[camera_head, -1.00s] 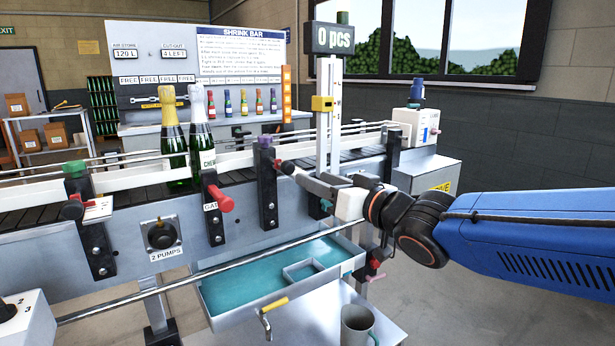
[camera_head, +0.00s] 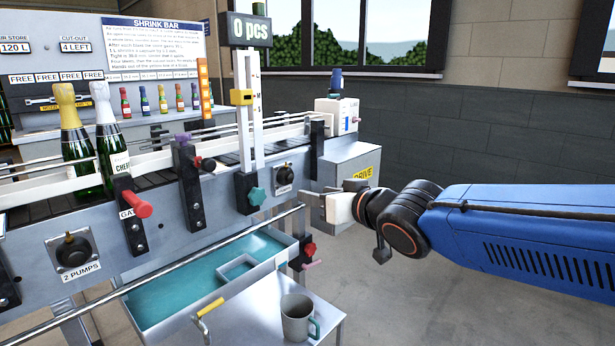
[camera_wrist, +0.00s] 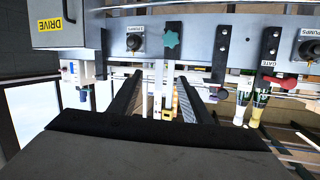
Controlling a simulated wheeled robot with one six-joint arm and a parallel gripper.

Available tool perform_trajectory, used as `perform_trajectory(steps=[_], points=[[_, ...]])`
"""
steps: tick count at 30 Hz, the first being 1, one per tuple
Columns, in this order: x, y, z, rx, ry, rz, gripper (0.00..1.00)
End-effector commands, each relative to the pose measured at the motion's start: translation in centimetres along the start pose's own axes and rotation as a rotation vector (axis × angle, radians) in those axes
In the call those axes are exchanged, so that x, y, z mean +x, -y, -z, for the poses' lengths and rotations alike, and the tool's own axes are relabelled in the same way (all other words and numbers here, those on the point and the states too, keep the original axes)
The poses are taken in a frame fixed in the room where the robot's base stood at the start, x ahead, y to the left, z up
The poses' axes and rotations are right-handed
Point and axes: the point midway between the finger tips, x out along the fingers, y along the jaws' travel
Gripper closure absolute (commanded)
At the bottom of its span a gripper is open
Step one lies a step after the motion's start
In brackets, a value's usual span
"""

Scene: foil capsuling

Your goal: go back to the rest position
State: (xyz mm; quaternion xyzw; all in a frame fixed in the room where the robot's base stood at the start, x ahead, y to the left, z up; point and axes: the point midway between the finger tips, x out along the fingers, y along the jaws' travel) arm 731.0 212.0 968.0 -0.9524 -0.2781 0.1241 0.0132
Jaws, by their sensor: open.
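My gripper (camera_head: 312,203) is open and empty in the head view, in front of the conveyor's front panel and right of the green star knob (camera_head: 256,196). In the wrist view, which looks upside down, the dark fingers (camera_wrist: 160,100) stand apart with nothing between them. The star knob also shows in the wrist view (camera_wrist: 172,39). The blue arm reaches in from the right. Whether a fingertip touches the panel I cannot tell.
Two bottles (camera_head: 76,140) stand on the conveyor (camera_head: 150,185) at left. The red gate handle (camera_head: 138,205) sticks out of the front. A teal-lined tray (camera_head: 190,285) and a grey mug (camera_head: 297,318) are below. Floor at right is clear.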

Motion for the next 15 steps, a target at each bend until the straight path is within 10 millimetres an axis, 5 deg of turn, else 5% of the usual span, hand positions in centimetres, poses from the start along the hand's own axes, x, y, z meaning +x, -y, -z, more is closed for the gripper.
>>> perform_trajectory(steps=[1, 6, 10, 15], points=[[-1.4, -2.7, -1.2, 0.005, 0.038, -0.067, 0.56], [-7.0, -9.8, -6.4, 0.031, 0.207, -0.264, 0.56], [-12.2, -13.6, -11.2, 0.07, 0.357, -0.384, 0.56], [-19.8, -15.8, -17.9, 0.146, 0.568, -0.487, 0.56]])
